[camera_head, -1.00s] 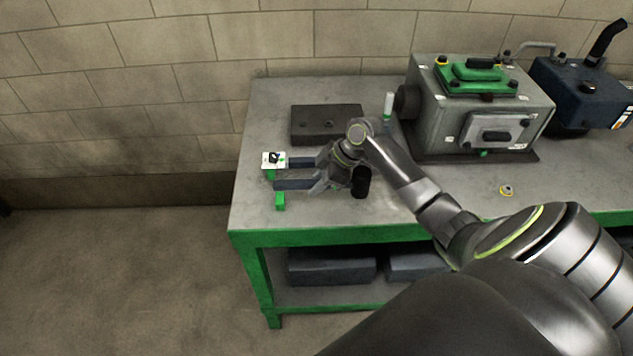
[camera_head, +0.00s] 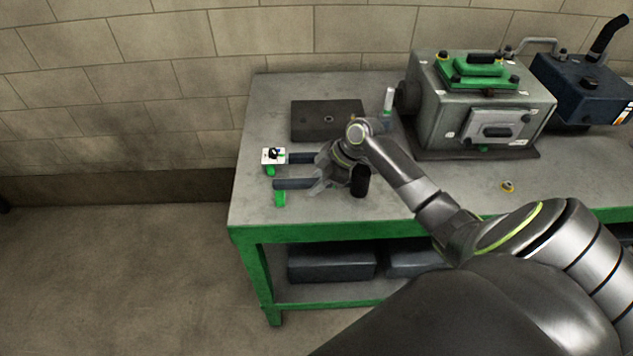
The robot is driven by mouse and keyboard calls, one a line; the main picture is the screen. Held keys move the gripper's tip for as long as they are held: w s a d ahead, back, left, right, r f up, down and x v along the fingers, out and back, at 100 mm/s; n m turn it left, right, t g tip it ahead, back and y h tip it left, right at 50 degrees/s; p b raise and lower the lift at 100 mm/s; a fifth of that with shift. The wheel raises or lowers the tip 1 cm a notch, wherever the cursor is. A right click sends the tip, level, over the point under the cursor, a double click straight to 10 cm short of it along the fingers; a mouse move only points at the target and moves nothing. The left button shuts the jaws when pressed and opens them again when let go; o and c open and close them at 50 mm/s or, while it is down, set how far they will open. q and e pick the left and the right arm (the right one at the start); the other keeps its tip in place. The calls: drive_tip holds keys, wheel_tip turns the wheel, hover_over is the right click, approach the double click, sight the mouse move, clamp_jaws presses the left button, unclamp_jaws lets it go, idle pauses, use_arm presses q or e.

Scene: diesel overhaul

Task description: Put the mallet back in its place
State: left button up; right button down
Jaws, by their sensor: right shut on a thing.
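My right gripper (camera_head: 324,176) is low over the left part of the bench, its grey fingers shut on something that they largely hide. A black upright cylinder (camera_head: 359,181), apparently the mallet's head, shows close beside the gripper on its right. The mallet's handle cannot be made out. Left of the gripper are two parallel dark bars (camera_head: 293,184) with green ends (camera_head: 280,198), and a small white plate with a black mark (camera_head: 272,155) at the far one. I cannot tell whether the mallet touches these bars. My left gripper is out of view.
A dark flat block (camera_head: 310,122) lies behind the gripper. A small white upright post (camera_head: 389,100) stands next to the grey engine housing (camera_head: 431,105). A dark blue tank (camera_head: 570,95) is at the right. A small yellow-ringed part (camera_head: 507,186) lies on the otherwise clear front of the bench (camera_head: 420,228).

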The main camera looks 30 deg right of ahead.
drive_tip(key=shift+f, duration=0.15)
drive_tip(key=shift+f+b, duration=0.85)
drive_tip(key=shift+f, duration=0.1)
drive_tip(key=c, duration=1.2)
unclamp_jaws()
